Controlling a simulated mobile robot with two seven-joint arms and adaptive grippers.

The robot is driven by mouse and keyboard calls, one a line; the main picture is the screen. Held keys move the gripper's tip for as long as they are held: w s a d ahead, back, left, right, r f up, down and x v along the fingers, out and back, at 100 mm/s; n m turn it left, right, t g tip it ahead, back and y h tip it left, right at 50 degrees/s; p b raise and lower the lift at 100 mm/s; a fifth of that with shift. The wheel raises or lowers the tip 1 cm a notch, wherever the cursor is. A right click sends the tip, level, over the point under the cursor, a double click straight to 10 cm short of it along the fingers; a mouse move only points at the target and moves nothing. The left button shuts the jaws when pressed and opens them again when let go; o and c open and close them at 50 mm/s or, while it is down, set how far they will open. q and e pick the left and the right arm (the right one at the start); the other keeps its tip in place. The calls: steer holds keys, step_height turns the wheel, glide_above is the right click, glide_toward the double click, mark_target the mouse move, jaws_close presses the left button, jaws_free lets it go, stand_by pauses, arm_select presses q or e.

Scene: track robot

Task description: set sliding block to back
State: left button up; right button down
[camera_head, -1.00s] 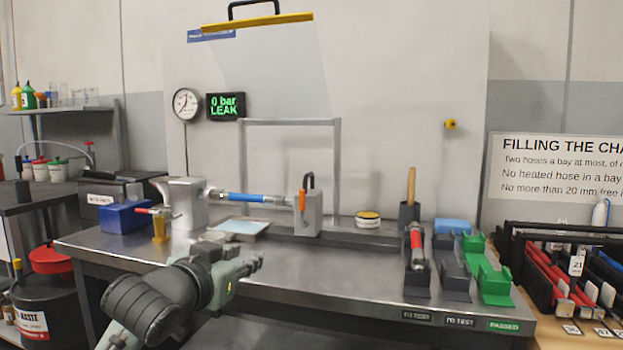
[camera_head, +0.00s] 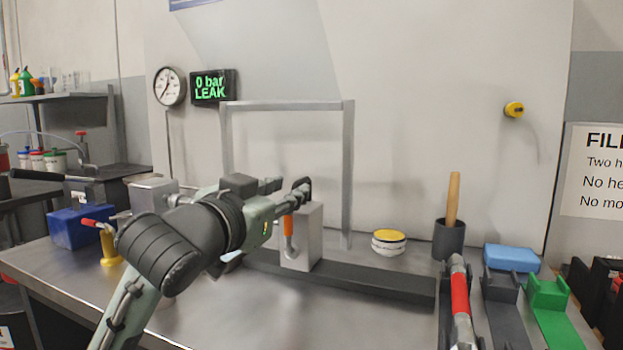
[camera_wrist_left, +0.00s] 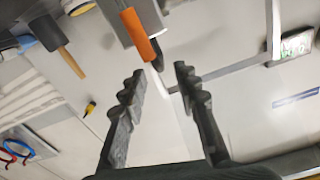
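The sliding block is a grey metal block (camera_head: 310,238) with an orange-handled lever (camera_head: 289,228) on its front, standing on a dark rail (camera_head: 385,287). My left gripper (camera_head: 290,188) comes in from the left at the height of the block's top. In the left wrist view, the gripper (camera_wrist_left: 157,72) has its two fingers apart with nothing between them. The orange lever handle (camera_wrist_left: 143,40) and the block (camera_wrist_left: 118,18) lie just beyond the fingertips. The arm hides the hose side of the block. My right gripper is out of view.
A metal frame (camera_head: 347,170) stands behind the block. The display (camera_head: 211,87) reads "0 bar LEAK". A blue box (camera_head: 75,228) is at left.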

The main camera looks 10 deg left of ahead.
mark_target(298, 184)
arm_select(q)
steer(key=w, duration=0.3)
steer(key=w+d, duration=0.1)
steer(key=w, duration=0.3)
steer(key=shift+d, duration=0.15)
jaws_close()
